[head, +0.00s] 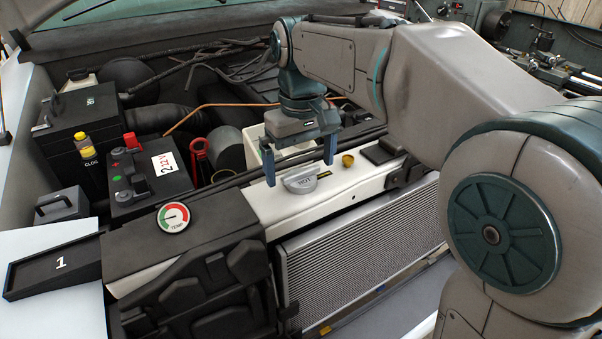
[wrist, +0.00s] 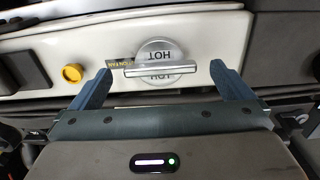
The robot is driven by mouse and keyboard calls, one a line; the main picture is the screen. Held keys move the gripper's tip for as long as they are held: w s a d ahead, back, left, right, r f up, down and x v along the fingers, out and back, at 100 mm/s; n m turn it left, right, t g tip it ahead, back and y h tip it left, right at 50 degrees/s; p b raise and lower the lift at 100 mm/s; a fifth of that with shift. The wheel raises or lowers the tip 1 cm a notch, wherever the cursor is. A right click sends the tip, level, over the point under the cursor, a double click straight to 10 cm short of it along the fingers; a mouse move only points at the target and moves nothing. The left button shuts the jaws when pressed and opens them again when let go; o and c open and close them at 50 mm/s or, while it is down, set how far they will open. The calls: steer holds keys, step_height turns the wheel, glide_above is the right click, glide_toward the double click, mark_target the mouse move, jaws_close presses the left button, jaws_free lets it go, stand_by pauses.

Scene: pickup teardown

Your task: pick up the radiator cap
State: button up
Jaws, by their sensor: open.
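The radiator cap (head: 301,179) is a round silver cap with a raised grip bar. It sits on the white radiator top panel (head: 262,205). In the wrist view the cap (wrist: 158,52) shows the word HOT above and below its bar. My gripper (head: 300,172) is open above the panel, with one blue finger to each side of the cap. In the wrist view its fingertips (wrist: 161,68) stand apart, left and right of the cap's bar, with gaps on both sides. I cannot tell whether the fingertips are level with the bar.
A small brass-yellow cap (head: 348,160) stands on the panel right of the radiator cap. A black box (head: 378,153) lies beyond it. A battery (head: 150,180), a temperature gauge (head: 173,217) and a black tray marked 1 (head: 55,267) are at left. Hoses and bars run behind the panel.

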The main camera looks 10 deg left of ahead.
steer(key=shift+f, duration=0.4)
steer(key=shift+c, duration=0.3)
steer(key=c, duration=1)
